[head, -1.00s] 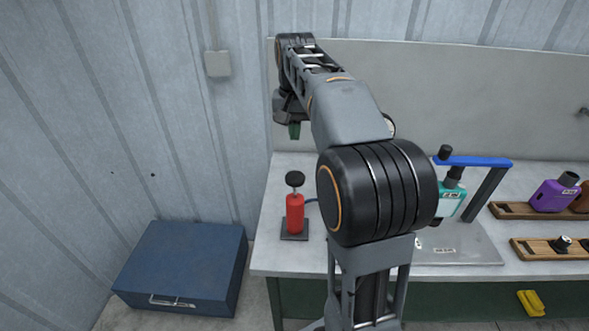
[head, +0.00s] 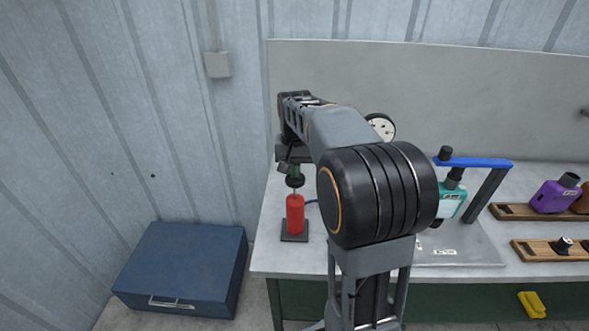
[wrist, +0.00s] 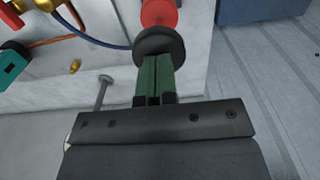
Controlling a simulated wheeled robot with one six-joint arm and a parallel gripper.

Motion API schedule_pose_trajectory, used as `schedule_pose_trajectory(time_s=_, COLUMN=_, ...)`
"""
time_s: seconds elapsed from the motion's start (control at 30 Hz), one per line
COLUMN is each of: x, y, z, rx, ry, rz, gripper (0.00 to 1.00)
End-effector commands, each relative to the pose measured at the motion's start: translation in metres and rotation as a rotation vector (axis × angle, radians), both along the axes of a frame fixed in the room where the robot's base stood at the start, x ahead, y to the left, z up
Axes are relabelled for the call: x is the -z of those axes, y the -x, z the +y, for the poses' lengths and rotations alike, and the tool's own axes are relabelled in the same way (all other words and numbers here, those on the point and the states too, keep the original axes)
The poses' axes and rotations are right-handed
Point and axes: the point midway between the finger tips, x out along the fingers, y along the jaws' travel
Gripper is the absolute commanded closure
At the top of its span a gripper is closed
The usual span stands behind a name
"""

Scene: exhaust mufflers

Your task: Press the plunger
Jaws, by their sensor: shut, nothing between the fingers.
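The plunger (head: 295,212) is a red upright cylinder with a black round knob, on a dark square base at the left end of the bench. Its black knob (wrist: 160,45) and red body (wrist: 158,13) show in the wrist view. My gripper (wrist: 154,60) is shut and empty, its green fingers pressed together. The fingertips are at the knob in the wrist view, and in the head view my gripper (head: 294,176) is right above it. Whether the tips touch the knob I cannot tell. The rod under the knob shows only in small part.
The bench (head: 272,259) also bears a teal muffler (head: 453,201) under a blue-topped stand (head: 475,161) and wooden trays (head: 508,212) with a purple muffler (head: 555,195). A blue box (head: 182,265) stands on the floor at left. Brass fittings and a blue hose (wrist: 92,38) lie near the plunger.

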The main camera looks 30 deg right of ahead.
Motion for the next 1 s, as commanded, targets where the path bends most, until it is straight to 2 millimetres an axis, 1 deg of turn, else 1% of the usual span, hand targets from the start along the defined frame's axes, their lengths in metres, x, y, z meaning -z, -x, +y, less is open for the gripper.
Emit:
schedule_pose_trajectory(time_s=0.27, x=0.002, y=0.000, z=0.000, rx=0.000, ry=0.000, rz=0.001, gripper=1.00)
schedule_pose_trajectory(time_s=0.37, x=0.013, y=0.000, z=0.000, rx=0.000, ry=0.000, rz=0.001, gripper=1.00)
schedule_pose_trajectory(time_s=0.5, x=0.041, y=0.000, z=0.000, rx=0.000, ry=-0.001, rz=0.003, gripper=1.00)
schedule_pose_trajectory(time_s=0.6, x=0.057, y=0.000, z=0.000, rx=0.000, ry=-0.001, rz=0.003, gripper=1.00)
schedule_pose_trajectory(time_s=0.67, x=0.059, y=0.000, z=0.000, rx=0.000, ry=0.000, rz=0.002, gripper=1.00)
schedule_pose_trajectory(time_s=1.0, x=0.058, y=0.001, z=0.000, rx=0.000, ry=-0.002, rz=0.009, gripper=1.00)
